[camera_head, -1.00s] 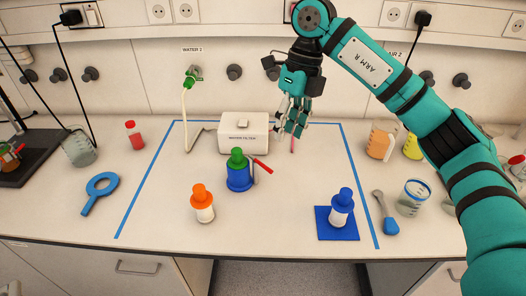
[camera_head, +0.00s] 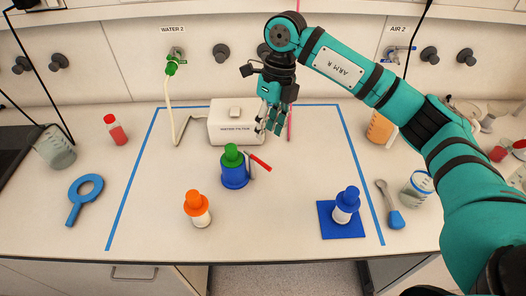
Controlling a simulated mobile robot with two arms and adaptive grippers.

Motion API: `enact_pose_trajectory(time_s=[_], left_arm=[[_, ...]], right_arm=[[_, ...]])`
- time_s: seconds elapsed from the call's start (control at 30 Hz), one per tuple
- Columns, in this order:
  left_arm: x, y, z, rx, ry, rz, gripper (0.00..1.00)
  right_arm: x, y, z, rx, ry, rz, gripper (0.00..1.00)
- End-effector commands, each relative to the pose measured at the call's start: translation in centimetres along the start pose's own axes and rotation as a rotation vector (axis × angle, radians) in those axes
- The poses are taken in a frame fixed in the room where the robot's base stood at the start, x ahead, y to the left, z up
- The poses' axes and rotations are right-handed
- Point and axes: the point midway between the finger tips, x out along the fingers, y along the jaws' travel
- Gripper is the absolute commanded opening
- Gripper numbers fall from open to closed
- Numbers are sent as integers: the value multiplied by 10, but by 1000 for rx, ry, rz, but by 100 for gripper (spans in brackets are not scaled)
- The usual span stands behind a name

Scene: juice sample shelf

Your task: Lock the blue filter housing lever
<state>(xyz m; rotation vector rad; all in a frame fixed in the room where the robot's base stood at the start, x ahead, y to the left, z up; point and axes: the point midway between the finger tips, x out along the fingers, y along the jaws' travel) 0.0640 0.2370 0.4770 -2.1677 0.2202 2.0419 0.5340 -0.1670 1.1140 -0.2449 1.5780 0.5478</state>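The blue filter housing (camera_head: 235,178) stands upright near the middle of the taped area, with a green cap (camera_head: 232,154) on top. Its red lever (camera_head: 260,162) sticks out to the right, slanting down toward its free end, beside a thin grey part. My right gripper (camera_head: 269,130) hangs with its fingers down, above and behind the lever, in front of the white water filter box (camera_head: 224,134). Its fingers look spread, with nothing between them, and apart from the lever. My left gripper is not in view.
An orange-capped bottle (camera_head: 198,211) stands in front of the housing. A blue-capped bottle (camera_head: 345,207) stands on a blue mat (camera_head: 328,229) at right. A hose (camera_head: 169,105) runs down behind. A thin red upright piece (camera_head: 290,124) is close right of the gripper. The counter between housing and mat is clear.

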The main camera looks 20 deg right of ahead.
Motion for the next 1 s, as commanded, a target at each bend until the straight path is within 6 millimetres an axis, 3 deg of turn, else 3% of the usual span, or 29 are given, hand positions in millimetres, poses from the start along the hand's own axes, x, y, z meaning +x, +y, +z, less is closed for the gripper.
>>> enact_pose_trajectory(time_s=[0.2,0.33,0.43,0.87,1.0], left_arm=[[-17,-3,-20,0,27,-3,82],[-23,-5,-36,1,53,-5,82],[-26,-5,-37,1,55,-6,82],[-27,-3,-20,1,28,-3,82],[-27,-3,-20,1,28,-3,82]], right_arm=[[46,1,-1,-1,5,2,34],[68,1,-1,0,4,1,34],[81,1,-1,1,3,2,34],[93,0,0,-1,1,0,34],[93,0,0,-1,0,0,17]])
